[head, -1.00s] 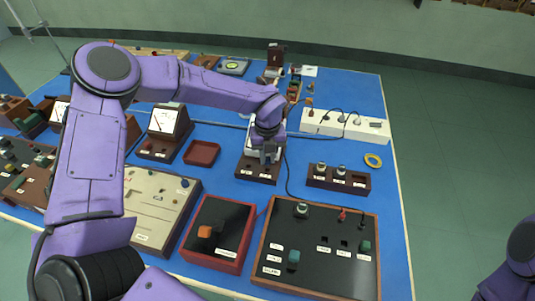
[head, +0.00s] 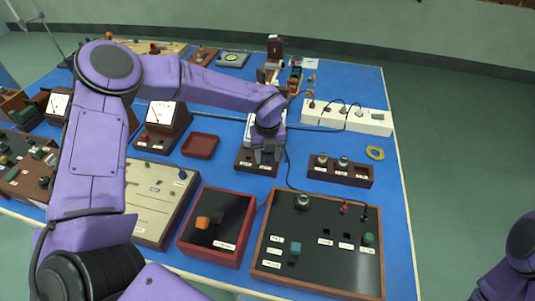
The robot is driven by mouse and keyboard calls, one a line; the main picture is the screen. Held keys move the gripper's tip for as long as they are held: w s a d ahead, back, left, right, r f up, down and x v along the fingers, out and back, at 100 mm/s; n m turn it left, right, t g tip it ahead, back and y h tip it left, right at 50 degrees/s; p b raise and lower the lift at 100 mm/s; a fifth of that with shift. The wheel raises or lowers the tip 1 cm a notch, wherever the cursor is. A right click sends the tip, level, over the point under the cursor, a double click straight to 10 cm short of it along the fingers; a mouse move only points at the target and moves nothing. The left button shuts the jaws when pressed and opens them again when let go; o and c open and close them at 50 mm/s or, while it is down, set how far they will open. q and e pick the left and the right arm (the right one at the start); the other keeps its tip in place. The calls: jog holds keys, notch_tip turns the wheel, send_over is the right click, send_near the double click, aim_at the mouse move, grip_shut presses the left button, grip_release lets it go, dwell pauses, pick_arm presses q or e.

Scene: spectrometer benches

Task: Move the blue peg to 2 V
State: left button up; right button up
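My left gripper (head: 267,154) points down at a small dark wooden block (head: 243,160) with white labels, near the middle of the bench. The gripper and wrist cover part of this block, so any peg there is hidden. I cannot tell whether the fingers touch anything or how far apart they are. A blue-teal peg (head: 295,248) stands on the black panel (head: 325,270) at the front. Its labels are too small to read. A small blue knob (head: 182,174) shows on the beige board (head: 150,205). My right gripper is out of view; only part of that arm shows.
A red-rimmed box (head: 212,255) with an orange block is left of the black panel. A red tray (head: 200,146), a meter (head: 162,113), a two-knob block (head: 340,176), a white power strip (head: 346,117) and a yellow ring (head: 375,152) lie around. A dark cable runs beside the gripper.

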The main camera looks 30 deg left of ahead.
pick_arm(q)
notch_tip(320, 180, up, 10)
jog(key=b, duration=0.1)
jog(key=shift+r+b, duration=0.25)
jog(key=shift+b, duration=0.15)
